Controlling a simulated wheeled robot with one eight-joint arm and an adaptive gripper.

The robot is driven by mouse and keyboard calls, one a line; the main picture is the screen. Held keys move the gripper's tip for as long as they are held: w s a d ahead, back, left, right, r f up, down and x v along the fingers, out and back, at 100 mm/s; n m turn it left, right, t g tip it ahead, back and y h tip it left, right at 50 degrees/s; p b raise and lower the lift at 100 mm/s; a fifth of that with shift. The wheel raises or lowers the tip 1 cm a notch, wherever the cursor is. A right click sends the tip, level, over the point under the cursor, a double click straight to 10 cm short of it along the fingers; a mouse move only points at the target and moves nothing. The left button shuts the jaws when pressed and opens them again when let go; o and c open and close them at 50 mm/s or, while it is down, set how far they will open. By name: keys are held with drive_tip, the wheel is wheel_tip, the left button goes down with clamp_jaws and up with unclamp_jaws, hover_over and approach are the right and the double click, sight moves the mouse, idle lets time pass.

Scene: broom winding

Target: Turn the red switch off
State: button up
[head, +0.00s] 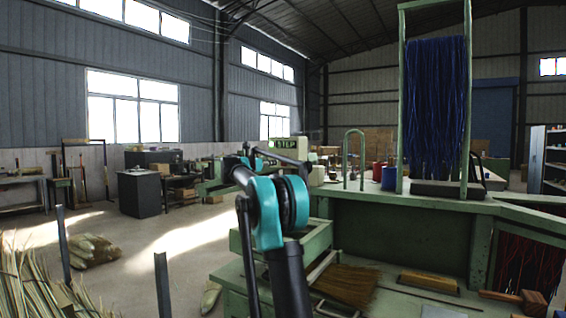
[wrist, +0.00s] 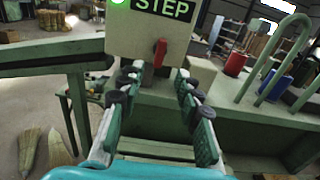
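The red switch (wrist: 160,52) is a small upright lever on the front of a pale box (wrist: 130,40) in the wrist view. Above it is a green-lettered STEP sign (wrist: 163,8), with a lit green lamp (wrist: 118,2) at its left. My gripper (wrist: 157,82) is open and empty, its two fingers spread below and to either side of the switch, apart from it as far as I can tell. In the head view the STEP sign (head: 286,143) shows beyond my arm; the switch itself I cannot make out there, and my arm hides most of the gripper.
A green workbench (head: 400,235) fills the right side, with a tall frame of blue fibres (head: 435,105) and a green hoop (head: 353,150). A green rail (wrist: 50,55) runs left of the box. A red spool (wrist: 235,64) stands to its right. Open floor lies left.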

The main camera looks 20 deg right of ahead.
sight(282, 160)
drive_tip(key=x, duration=1.2)
drive_tip(key=shift+w+d, duration=0.2)
drive_tip(key=shift+d, duration=0.1)
drive_tip(key=shift+c, duration=0.2)
clamp_jaws()
